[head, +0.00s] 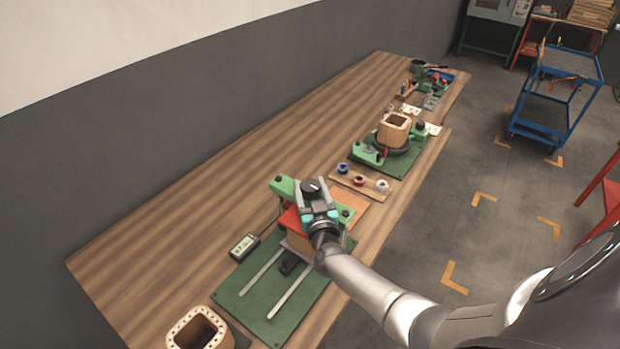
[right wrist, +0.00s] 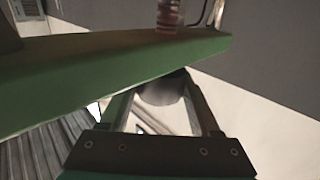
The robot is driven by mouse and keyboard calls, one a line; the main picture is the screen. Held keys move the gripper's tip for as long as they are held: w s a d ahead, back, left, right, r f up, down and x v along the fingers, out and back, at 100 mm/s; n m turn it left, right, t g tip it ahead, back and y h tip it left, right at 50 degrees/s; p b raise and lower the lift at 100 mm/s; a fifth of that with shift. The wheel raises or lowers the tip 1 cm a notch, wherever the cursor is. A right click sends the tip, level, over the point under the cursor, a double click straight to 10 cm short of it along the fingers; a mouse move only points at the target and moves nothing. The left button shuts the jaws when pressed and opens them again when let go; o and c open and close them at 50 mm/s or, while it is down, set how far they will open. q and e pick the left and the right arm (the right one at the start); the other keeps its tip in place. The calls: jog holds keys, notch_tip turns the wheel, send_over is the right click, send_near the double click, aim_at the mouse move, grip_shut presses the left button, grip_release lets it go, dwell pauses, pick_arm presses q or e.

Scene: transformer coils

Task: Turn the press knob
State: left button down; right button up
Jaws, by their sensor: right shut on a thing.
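The press stands on a green base plate (head: 232,300) on the near part of the bench. Its green crossbar (head: 283,186) spans the top and also shows large across the right wrist view (right wrist: 80,85). The black press knob (head: 311,185) with a white mark sits at the crossbar. My right gripper (head: 316,200) reaches it from the front and is shut on the knob. In the right wrist view the dark knob (right wrist: 162,92) shows between the two fingers, partly hidden by the crossbar. My left gripper is not in view.
A small meter (head: 244,246) lies left of the press. A wooden coil former (head: 200,332) stands at the near end. Small spools (head: 359,181) sit on a strip beyond the press, before another green fixture (head: 400,158). A blue cart (head: 545,100) stands on the floor at right.

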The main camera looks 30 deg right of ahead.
jog(key=shift+a+m+g+h+p, duration=0.15)
jog(key=shift+m+g+h+p, duration=0.25)
jog(key=shift+m+h, duration=0.6)
jog(key=shift+f+m+g+h, duration=0.1)
jog(key=shift+m+g+h, duration=0.6)
jog(key=shift+h, duration=0.5)
jog(key=m+g+h+b, duration=0.2)
jog(key=g+h, duration=0.1)
jog(key=shift+m+g+h+b, duration=0.4)
jog(key=shift+m+g+b, duration=0.1)
jog(key=shift+m+b, duration=0.1)
jog(key=shift+g, duration=0.3)
jog(key=o, duration=1.4)
jog(key=shift+d, duration=0.2)
jog(key=shift+s+a, duration=0.1)
